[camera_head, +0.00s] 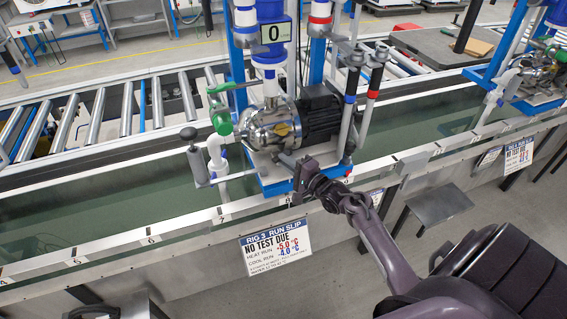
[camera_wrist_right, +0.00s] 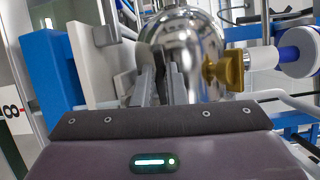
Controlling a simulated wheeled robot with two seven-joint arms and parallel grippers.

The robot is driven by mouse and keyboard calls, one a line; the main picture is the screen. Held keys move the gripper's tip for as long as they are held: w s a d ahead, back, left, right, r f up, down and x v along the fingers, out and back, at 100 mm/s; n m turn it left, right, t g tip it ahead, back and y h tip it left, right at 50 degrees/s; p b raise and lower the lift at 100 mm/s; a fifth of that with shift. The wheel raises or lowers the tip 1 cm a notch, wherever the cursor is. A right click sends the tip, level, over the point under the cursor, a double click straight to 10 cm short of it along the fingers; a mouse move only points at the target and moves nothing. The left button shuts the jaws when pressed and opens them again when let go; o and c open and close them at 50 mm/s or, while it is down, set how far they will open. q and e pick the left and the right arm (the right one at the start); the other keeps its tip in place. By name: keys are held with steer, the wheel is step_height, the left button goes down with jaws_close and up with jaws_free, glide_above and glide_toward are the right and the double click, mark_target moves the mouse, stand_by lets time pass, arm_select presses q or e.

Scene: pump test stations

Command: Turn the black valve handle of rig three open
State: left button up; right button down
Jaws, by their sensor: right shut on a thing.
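Rig three's pump (camera_head: 270,130) has a shiny steel housing and a black motor (camera_head: 321,112), on a blue base over the trough. My right gripper (camera_head: 298,174) reaches the rig's front edge, just below the pump. It is shut on the black valve handle (camera_wrist_right: 175,78), a narrow dark piece between its grey fingers in the right wrist view. The fingers hide most of the handle, so its angle is hard to tell. The steel housing (camera_wrist_right: 202,50) and a brass knob (camera_wrist_right: 224,71) stand just beyond. My left gripper is not in view.
A sign (camera_head: 276,248) reading "RIG 3 RUN SLIP" and "NO TEST DUE" hangs on the trough front below the rig. A green-handled valve (camera_head: 221,118) and a dark-topped grey cylinder (camera_head: 196,160) stand left of the pump. Another rig (camera_head: 535,75) stands at right. A stool (camera_head: 440,207) is on the floor.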

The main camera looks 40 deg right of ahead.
steer(key=shift+s+d+f+n+g+y+b, duration=0.1)
steer(key=shift+d+n+g+y+b, duration=0.2)
steer(key=shift+n+y, duration=0.4)
steer(key=shift+s+d+n+g+y+b, duration=0.1)
steer(key=shift+n+y+b, duration=0.3)
steer(key=shift+y, duration=0.9)
steer(key=c, duration=1.5)
jaws_free()
steer(key=shift+o, duration=0.2)
steer(key=v, duration=0.8)
steer(key=shift+r, duration=0.2)
steer(key=shift+a, duration=0.1)
